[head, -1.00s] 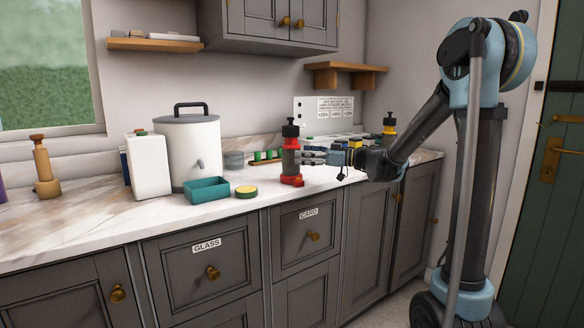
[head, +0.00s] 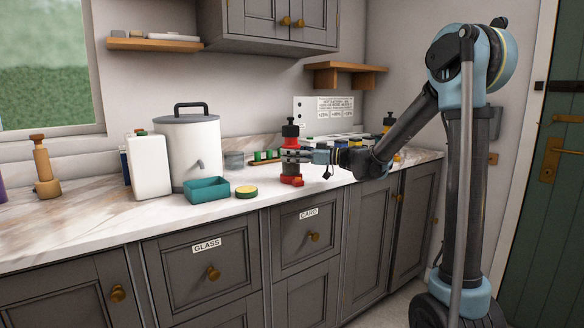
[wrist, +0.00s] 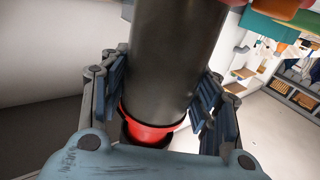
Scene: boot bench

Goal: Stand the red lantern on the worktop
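The red lantern (head: 291,178) stands upright on the worktop (head: 225,206), near its front edge above the CARD drawer. It has a black top, a dark grey middle and red parts above and below. My gripper (head: 289,155) is level with its middle, reaching in from the right. In the wrist view the lantern's dark body (wrist: 168,60) and a red band lie between the blue finger pads. The fingers are on both sides, very close to the body; I see no clear grip. My gripper hides part of the lantern's middle in the head view.
A teal tray (head: 207,190) and a yellow-topped round tin (head: 246,191) are left of the lantern. A white canister (head: 190,145) and white container (head: 148,165) stand farther left. Another black-topped lantern (head: 388,122) is partly behind my arm. A wooden shelf (head: 345,68) hangs above.

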